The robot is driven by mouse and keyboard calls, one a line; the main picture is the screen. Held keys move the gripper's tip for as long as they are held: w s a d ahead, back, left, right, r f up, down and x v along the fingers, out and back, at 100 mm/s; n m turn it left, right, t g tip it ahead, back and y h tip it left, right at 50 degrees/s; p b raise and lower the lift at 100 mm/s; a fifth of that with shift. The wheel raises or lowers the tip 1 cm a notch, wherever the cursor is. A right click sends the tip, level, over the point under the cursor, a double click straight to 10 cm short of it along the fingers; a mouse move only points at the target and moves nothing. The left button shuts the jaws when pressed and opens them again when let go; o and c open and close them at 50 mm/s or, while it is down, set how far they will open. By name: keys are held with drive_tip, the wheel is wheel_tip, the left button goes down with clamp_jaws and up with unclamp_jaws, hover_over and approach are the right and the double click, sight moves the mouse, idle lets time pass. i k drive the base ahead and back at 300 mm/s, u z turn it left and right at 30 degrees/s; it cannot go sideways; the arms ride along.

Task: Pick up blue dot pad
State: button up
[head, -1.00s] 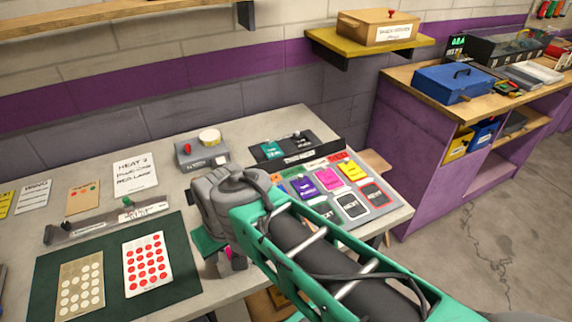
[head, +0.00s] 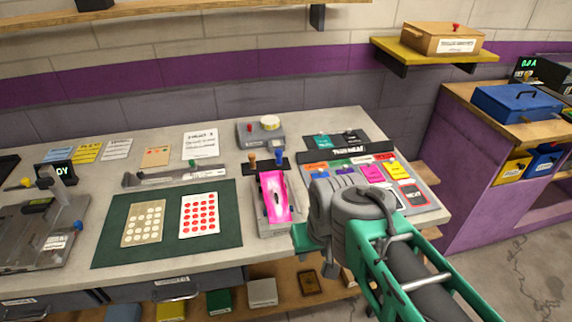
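I cannot make out a pad with blue dots. On the dark green mat (head: 170,252) lie a beige card with pale dots (head: 144,223) and a white card with red dots (head: 199,214). A plain blue item (head: 122,313) shows partly on the shelf below the table, cut off by the bottom edge of the head view.
A panel with coloured cards (head: 425,215) lies at the table's right end, partly behind my arm. A grey device (head: 258,134) stands at the back. A grey fixture (head: 45,240) is at the left. Yellow (head: 171,312) and green (head: 218,301) items sit below the table.

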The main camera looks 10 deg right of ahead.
sight(278, 153)
drive_tip(key=u, duration=0.05)
drive_tip(key=i, duration=0.5)
drive_tip(key=u, duration=3.5)
drive_tip(key=k, duration=0.55)
drive_tip(key=z, duration=0.9)
drive_tip(key=i, duration=0.5)
drive_tip(key=z, duration=0.1)
